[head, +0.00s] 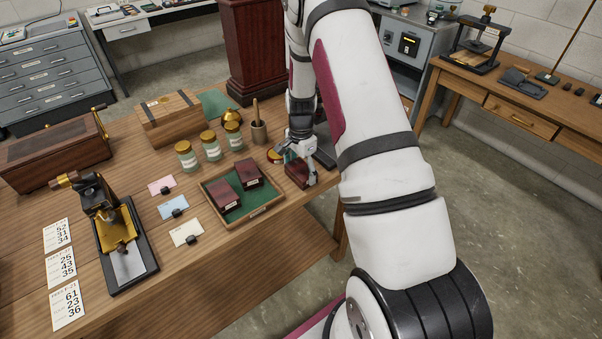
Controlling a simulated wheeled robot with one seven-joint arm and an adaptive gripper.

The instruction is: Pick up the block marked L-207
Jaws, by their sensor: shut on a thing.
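My gripper (301,160) is at the right part of the wooden table, just right of the tray. It is shut on a dark red block (297,173), which is partly hidden by the fingers. I cannot read a mark on this block, and I cannot tell whether it touches the table. Two similar dark red blocks, one at the left (224,196) and one at the right (249,173), lie in a wooden tray (250,218) with a green lining. Their labels are too small to read.
Several lidded jars, such as the front one (186,156), stand behind the tray. A mortar with pestle (258,131) is left of my gripper. Cards (187,232) lie left of the tray. A black and brass press (115,235) stands further left. The table's front edge is close.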

